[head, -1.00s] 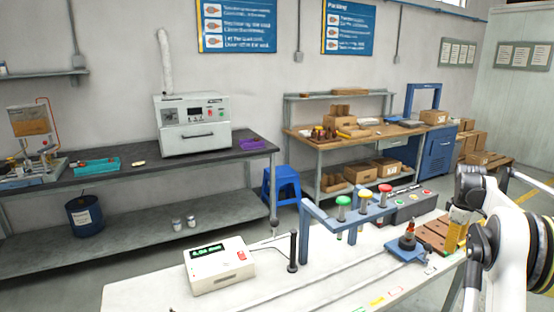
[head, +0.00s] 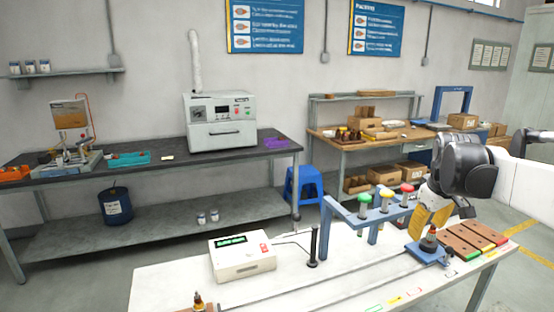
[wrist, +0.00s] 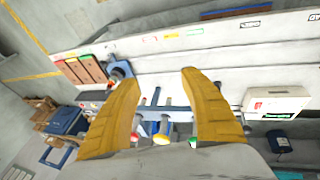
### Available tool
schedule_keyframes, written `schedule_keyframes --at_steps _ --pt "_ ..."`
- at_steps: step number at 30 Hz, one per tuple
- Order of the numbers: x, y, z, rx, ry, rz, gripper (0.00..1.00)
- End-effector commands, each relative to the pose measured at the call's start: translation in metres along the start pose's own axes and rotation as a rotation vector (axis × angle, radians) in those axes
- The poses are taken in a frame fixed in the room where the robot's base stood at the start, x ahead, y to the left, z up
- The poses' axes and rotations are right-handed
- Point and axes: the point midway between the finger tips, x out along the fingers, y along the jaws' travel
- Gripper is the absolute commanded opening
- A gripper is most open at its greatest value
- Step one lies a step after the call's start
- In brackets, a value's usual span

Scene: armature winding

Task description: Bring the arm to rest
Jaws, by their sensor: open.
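My gripper (head: 432,215) hangs at the right of the head view, above the right end of the white table (head: 170,285). Its yellow fingers point down, partly hidden by the dark wrist joint. In the wrist view my gripper (wrist: 160,78) has its two yellow fingers spread wide, with nothing between them. An armature (head: 429,238) stands upright on a blue fixture (head: 428,254), just below the fingers in the head view. Whether the fingers touch it cannot be told there; in the wrist view it appears off to one side.
A blue frame with green, yellow and red knobs (head: 385,200) stands beside the fixture. Brown trays (head: 462,240) lie to its right. A white meter box (head: 242,256) and black post (head: 313,247) stand left. Another armature (head: 198,301) shows at the table's near left.

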Motion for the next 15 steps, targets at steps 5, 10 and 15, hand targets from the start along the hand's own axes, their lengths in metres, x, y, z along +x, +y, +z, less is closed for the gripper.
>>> schedule_keyframes --at_steps 5,10,15 --pt "-0.045 -0.097 0.030 0.088 0.094 -0.008 0.51" --pt "-0.064 -0.180 0.077 0.183 0.183 -0.038 0.51" --pt "-0.060 -0.243 0.126 0.269 0.256 -0.081 0.51"
